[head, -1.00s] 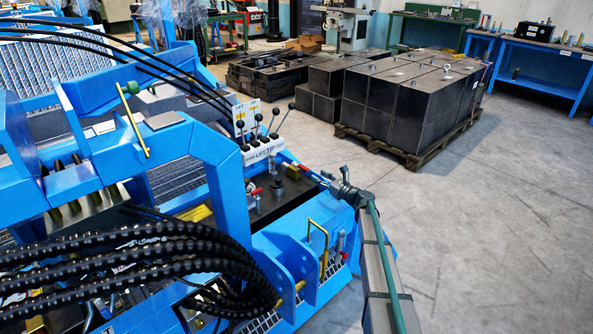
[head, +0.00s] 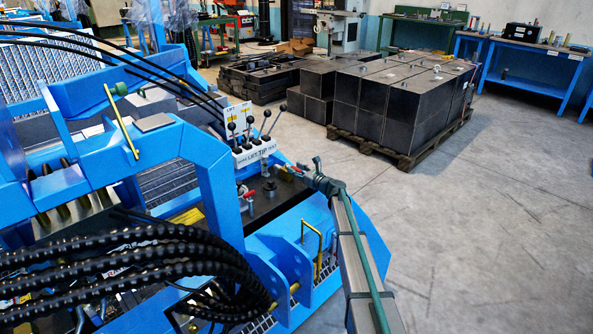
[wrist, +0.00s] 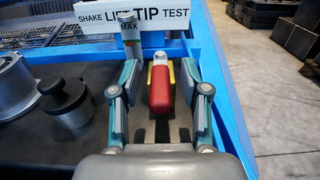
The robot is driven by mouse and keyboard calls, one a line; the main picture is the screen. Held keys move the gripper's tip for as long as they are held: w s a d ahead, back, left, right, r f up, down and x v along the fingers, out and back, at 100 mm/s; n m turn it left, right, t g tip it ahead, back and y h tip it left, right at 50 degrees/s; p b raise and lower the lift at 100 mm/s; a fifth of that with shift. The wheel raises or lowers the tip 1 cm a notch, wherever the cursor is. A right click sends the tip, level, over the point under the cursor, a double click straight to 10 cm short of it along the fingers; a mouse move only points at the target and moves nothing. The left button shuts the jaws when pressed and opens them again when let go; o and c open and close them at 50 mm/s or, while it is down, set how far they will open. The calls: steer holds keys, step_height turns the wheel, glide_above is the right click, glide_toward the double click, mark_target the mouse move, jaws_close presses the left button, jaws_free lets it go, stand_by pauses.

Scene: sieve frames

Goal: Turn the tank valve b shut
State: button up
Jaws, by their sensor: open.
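A red valve handle (wrist: 160,88) with a yellow part and a silver end behind it lies in the middle of the wrist view. My gripper (wrist: 160,74) is open, with one teal finger on each side of the handle and gaps visible between. In the head view my gripper (head: 306,174) is at the right end of the black tank top, beside a small red handle (head: 296,168). Another red handle (head: 250,194) sits further left on the tank. I see no letter marking which valve is b.
The "LIFT TIP" lever panel (head: 254,152) stands just behind, with several black-knobbed levers. A silver-and-black cap (wrist: 70,100) and a gauge marked MAX (wrist: 130,42) are left of my gripper. Thick black hoses (head: 130,260) fill the lower left.

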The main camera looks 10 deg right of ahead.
jaws_close()
